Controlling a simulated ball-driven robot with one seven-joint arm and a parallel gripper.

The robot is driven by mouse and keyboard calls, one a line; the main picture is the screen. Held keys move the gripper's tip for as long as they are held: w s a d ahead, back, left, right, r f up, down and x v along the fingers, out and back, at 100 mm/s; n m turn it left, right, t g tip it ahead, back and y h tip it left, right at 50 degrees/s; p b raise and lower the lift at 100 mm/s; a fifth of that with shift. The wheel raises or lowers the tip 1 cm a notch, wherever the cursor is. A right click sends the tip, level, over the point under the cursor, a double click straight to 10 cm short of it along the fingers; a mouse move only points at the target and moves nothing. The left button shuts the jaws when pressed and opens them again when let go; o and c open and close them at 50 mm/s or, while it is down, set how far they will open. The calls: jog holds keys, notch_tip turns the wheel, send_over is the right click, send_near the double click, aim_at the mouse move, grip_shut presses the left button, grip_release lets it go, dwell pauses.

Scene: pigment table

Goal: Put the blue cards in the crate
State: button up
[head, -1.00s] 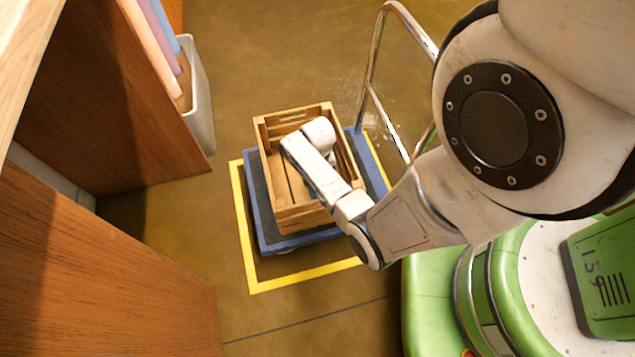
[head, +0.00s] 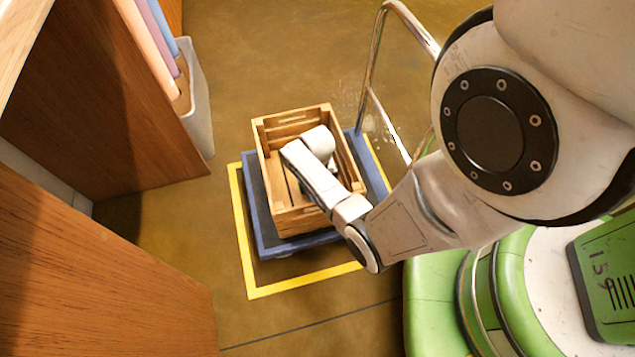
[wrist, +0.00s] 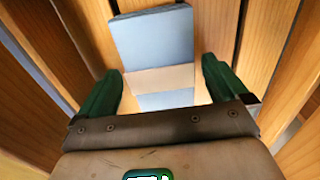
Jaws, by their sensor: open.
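The wooden crate (head: 262,160) stands on the blue-edged cart, and my forearm reaches down into it in the head view. The crate's slatted inside (wrist: 285,40) fills the wrist view. The blue cards (wrist: 152,45) lie in the crate as a flat stack with a pale tan band across it. My gripper (wrist: 160,72) is open, with its green fingers apart on either side of the lower part of the stack. I see a gap between each finger and the cards. My arm hides the gripper and cards in the head view.
The blue-edged cart (head: 250,215) sits inside a yellow floor outline (head: 240,235), with a metal handle (head: 371,60) behind it. Wooden furniture (head: 90,270) stands at left, beside a pale bin (head: 197,100) holding pastel sheets. The floor between is clear.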

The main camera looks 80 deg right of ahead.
notch_tip(320, 180, up, 12)
jog(key=p, duration=0.5)
jog(key=shift+p, duration=0.4)
jog(key=shift+a, duration=0.1)
